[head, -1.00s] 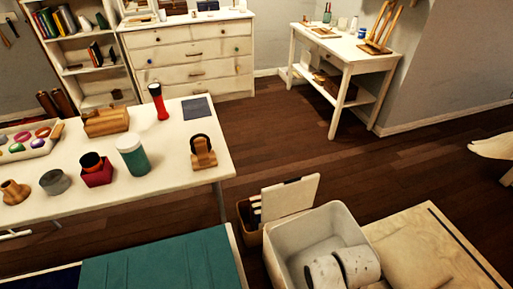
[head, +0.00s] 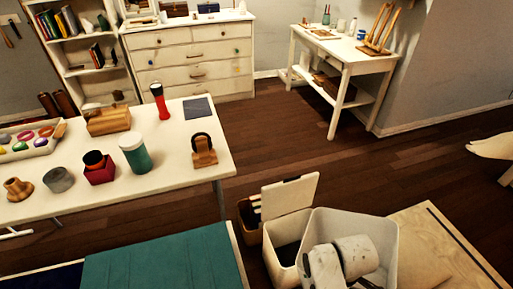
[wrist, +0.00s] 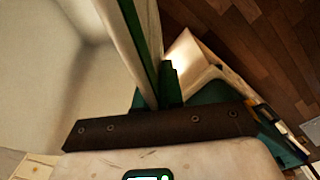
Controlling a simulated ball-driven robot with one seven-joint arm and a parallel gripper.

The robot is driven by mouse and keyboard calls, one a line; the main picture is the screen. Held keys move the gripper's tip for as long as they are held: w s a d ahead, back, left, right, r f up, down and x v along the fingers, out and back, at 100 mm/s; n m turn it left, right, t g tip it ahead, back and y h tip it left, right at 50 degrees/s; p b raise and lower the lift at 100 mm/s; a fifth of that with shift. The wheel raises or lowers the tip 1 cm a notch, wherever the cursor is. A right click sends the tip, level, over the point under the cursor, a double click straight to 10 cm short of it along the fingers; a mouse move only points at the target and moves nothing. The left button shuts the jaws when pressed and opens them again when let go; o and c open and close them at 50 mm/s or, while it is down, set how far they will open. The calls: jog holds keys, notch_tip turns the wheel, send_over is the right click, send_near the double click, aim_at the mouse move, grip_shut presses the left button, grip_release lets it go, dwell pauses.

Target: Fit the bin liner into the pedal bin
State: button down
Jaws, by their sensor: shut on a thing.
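The pedal bin (head: 284,270) is white and stands at the lower middle of the head view. Its lid (head: 290,195) is raised, and part of its dark opening shows. The bin liner (head: 319,228) is a pale, open-topped tub to the right of the bin, overlapping it in this view. My gripper (wrist: 150,60) is shut on the liner's wall in the wrist view, with the liner's pale inside (wrist: 40,75) to the left. My wrist hides part of the liner in the head view. I cannot tell the liner's height above the bin.
A brown basket (head: 249,222) stands behind the bin. A teal-covered bed (head: 160,262) is at the left, and a pale wooden surface (head: 435,250) at the right. A white table (head: 120,185) with several items stands further left. The wooden floor (head: 300,140) behind is clear.

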jog(key=w+m, duration=0.1)
jog(key=m, duration=0.3)
jog(key=w+r+m, duration=0.1)
jog(key=m, duration=0.3)
jog(key=w+r+m, duration=0.1)
jog(key=m, duration=0.4)
jog(key=shift+r, duration=0.25)
jog(key=shift+d, duration=0.1)
